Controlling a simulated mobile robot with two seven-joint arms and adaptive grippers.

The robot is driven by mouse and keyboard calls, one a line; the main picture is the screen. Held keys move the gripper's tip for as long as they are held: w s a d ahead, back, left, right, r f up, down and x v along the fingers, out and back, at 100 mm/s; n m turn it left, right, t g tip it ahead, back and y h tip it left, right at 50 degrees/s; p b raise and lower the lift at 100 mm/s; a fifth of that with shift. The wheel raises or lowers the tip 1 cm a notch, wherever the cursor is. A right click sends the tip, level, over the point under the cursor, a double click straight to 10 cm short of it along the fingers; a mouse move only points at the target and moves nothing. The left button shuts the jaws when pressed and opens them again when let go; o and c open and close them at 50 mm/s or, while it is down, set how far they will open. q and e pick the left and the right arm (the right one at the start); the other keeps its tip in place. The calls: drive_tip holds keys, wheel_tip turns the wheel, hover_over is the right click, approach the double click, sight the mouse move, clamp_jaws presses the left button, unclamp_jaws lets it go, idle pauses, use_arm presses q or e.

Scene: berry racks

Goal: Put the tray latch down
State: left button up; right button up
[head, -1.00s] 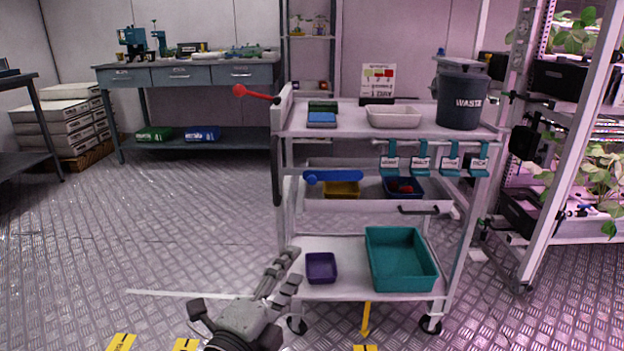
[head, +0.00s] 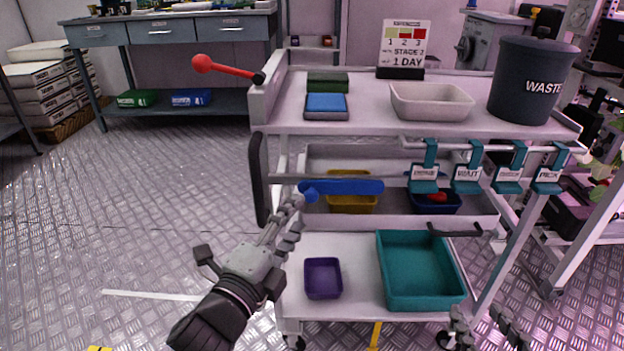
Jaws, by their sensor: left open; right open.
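A blue lever (head: 345,187), which looks like the tray latch, lies about level across the front of the cart's middle tray (head: 395,224). Its rounded left end is beside my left gripper (head: 300,212). My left gripper is open, with its upper finger close to or overlapping that end. I cannot tell whether they touch. My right gripper (head: 479,312) is open and empty at the bottom edge, in front of the cart's lower right corner and partly cut off.
A red-knobbed lever (head: 226,68) sticks out left of the cart top (head: 365,122). Teal hanging tags (head: 467,172) and a black handle (head: 455,231) are at the right. A purple bin (head: 322,278) and teal bin (head: 420,308) stand on the lower shelf.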

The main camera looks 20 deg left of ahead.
sight(310, 198)
use_arm(q)
drive_tip(key=w, duration=0.5)
drive_tip(key=w+d, duration=0.1)
drive_tip(key=w, duration=0.1)
drive_tip(key=shift+w+r, duration=0.1)
drive_tip(key=shift+w, duration=0.1)
drive_tip(key=shift+c, duration=0.2)
clamp_jaws()
